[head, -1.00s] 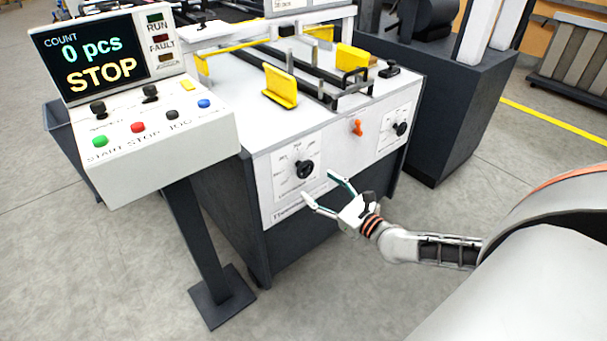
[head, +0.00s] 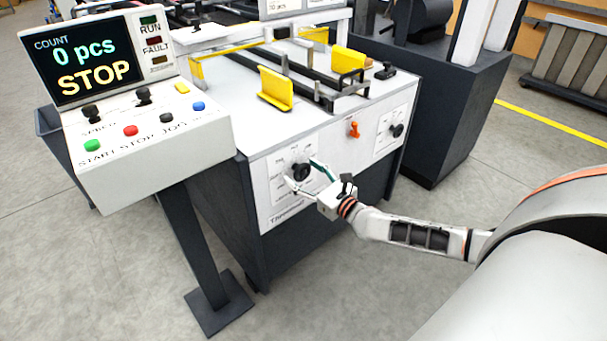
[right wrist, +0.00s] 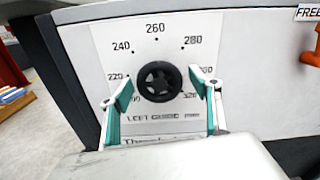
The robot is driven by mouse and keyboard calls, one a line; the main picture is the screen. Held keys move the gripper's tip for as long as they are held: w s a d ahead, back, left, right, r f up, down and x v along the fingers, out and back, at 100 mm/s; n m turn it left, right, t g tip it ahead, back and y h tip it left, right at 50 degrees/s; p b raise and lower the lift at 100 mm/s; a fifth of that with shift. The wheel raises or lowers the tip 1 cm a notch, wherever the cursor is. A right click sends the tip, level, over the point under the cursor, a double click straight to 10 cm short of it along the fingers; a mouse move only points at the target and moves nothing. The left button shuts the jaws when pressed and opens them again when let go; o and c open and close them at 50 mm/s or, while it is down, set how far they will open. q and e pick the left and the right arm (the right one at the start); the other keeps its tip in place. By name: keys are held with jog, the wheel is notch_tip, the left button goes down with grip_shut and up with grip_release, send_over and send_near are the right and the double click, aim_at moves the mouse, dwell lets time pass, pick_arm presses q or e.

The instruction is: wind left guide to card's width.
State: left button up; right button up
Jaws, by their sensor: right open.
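The left guide knob is a black handwheel (head: 301,173) on the machine's front panel. In the right wrist view the knob (right wrist: 159,82) sits in the middle of a printed scale with marks such as 240, 260 and 280, above the words LEFT GUIDE. My right gripper (head: 303,175) is open at the knob. In the right wrist view the right gripper (right wrist: 160,92) has one teal-padded finger on each side of the knob, with gaps showing. The yellow left guide (head: 276,90) stands on the machine's top. My left gripper is out of view.
A control box (head: 150,140) with buttons and a screen reading 0 pcs STOP stands at the left on a post. An orange lever (head: 354,129) and a second black knob (head: 396,130) are farther right on the front panel. Another yellow guide (head: 349,62) stands on top.

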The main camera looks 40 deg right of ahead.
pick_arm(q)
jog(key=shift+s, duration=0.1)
pick_arm(e)
jog(key=c, duration=1.1)
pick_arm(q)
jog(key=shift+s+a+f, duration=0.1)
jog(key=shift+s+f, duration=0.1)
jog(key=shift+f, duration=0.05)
